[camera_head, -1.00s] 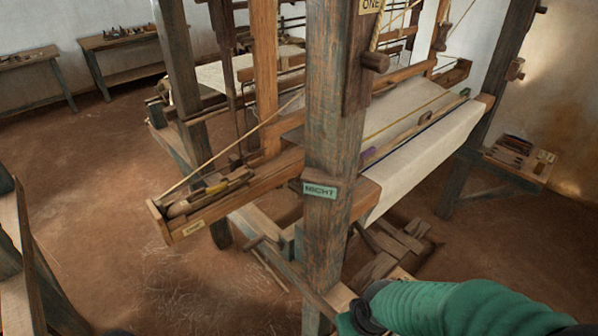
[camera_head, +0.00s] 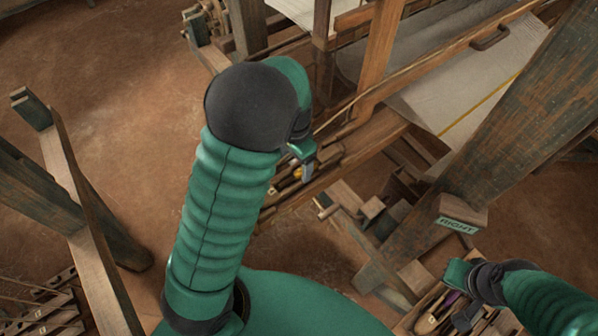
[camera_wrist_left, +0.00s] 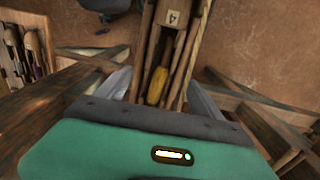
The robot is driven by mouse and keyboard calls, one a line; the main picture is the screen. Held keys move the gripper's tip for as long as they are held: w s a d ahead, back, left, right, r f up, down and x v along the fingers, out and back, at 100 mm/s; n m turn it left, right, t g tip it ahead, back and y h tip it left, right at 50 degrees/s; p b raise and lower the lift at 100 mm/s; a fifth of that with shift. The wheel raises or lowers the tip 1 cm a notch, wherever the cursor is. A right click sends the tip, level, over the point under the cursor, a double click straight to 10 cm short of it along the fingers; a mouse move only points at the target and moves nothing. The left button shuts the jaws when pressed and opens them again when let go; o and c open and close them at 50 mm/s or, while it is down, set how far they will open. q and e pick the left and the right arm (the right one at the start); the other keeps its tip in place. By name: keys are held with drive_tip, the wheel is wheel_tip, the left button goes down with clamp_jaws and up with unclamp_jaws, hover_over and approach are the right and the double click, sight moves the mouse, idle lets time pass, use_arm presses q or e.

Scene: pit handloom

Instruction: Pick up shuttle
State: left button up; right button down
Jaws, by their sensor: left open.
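In the wrist view, a narrow wooden box (camera_wrist_left: 148,50) holds long wooden pieces and a yellow part (camera_wrist_left: 157,83), which looks like yarn in a shuttle. My left gripper (camera_wrist_left: 160,92) is open and empty, its fingers on either side of the box's end. In the head view, my left gripper (camera_head: 304,165) is over the box, and a bit of yellow (camera_head: 298,173) shows beside it. My arm hides much of the box there. My right gripper (camera_head: 462,278) is low at the right, above a tray of tools (camera_head: 432,308); its jaws are unclear.
A thick loom post (camera_head: 510,130) with a green label (camera_head: 458,224) stands right of the box. The white cloth (camera_head: 470,85) is behind it. A wooden frame (camera_head: 90,240) stands at the left. Bare floor (camera_head: 120,110) is open at the upper left.

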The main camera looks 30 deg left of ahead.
sight(292, 180)
use_arm(q)
drive_tip(key=shift+a+f, duration=0.1)
drive_tip(key=shift+f, duration=0.3)
drive_tip(key=f, duration=0.1)
drive_tip(key=s+f+p, duration=0.2)
drive_tip(key=shift+f, duration=0.65)
drive_tip(key=shift+w+f, duration=0.2)
drive_tip(key=shift+w, duration=0.1)
drive_tip(key=shift+w+a+f, duration=0.1)
drive_tip(key=shift+a, duration=0.2)
drive_tip(key=c, duration=0.4)
drive_tip(key=shift+a, duration=0.1)
drive_tip(key=shift+c, duration=1.1)
drive_tip(key=c, duration=0.5)
drive_tip(key=shift+d, duration=0.3)
drive_tip(key=c, duration=0.5)
drive_tip(key=shift+d, duration=0.1)
clamp_jaws()
use_arm(e)
drive_tip(key=shift+s+d+r, duration=0.15)
drive_tip(key=shift+d+r, duration=0.1)
drive_tip(key=shift+r, duration=0.3)
drive_tip(key=shift+s+d+r, duration=0.15)
drive_tip(key=shift+d+r, duration=0.1)
drive_tip(key=shift+r, duration=0.25)
use_arm(q)
drive_tip(key=shift+r, duration=0.2)
use_arm(e)
drive_tip(key=shift+a, duration=0.1)
